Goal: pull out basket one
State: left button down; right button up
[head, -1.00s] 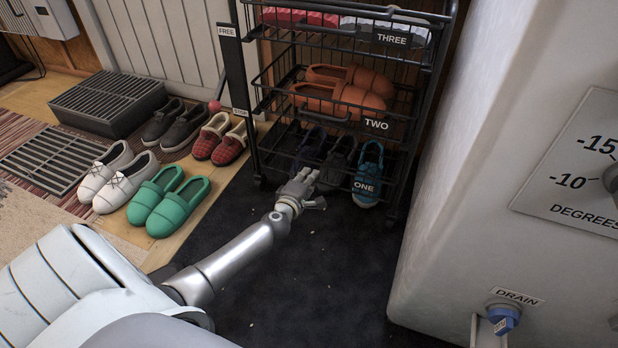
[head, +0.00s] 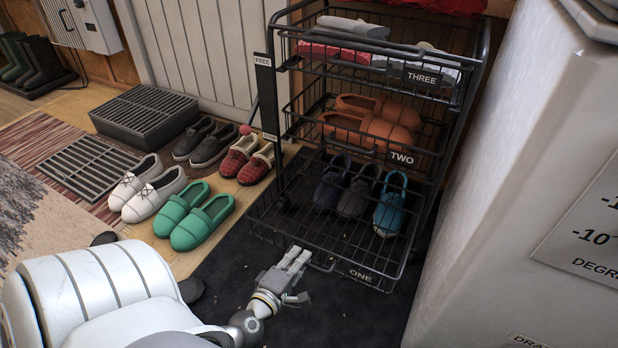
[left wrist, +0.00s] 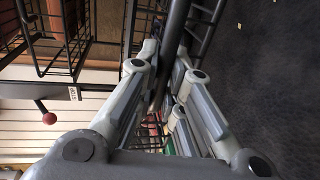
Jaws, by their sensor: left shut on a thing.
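Basket one (head: 360,274) is the lowest black wire basket of the rack, with a "ONE" label on its front. It juts forward of the baskets above it, over the dark mat. Dark, grey and blue shoes (head: 390,210) lie toward its back. My left gripper (head: 300,258) is at the front left of the basket, shut on its front rim. In the left wrist view, the fingers (left wrist: 164,68) close around a dark bar; the exact contact is partly hidden. My right gripper is not in view.
The rack (head: 468,130) also holds baskets "TWO" (head: 402,158) and "THREE" (head: 421,78). A post marked "FREE" and "STOP" (head: 265,95), with a red knob (head: 245,129), is at its left. Shoes (head: 200,215) line the left. A white appliance (head: 520,180) stands close at right.

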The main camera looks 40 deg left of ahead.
pick_arm(q)
jog(key=shift+v, duration=0.8)
jog(key=c, duration=1.5)
grip_release()
jog(key=shift+f, duration=0.15)
jog(key=shift+c, duration=0.2)
jog(key=shift+o, duration=0.3)
jog(key=shift+w+r, duration=0.2)
jog(key=shift+r, duration=2.05)
jog(key=o, duration=0.8)
notch_tip(320, 180, up, 3)
jog(key=shift+w+a+r, duration=0.1)
jog(key=shift+a+r, duration=0.05)
jog(key=shift+r, duration=0.05)
notch_tip(320, 180, up, 2)
jog(key=shift+r, duration=0.1)
jog(key=c, duration=0.6)
jog(key=shift+s, duration=0.25)
jog(key=shift+c, duration=1.3)
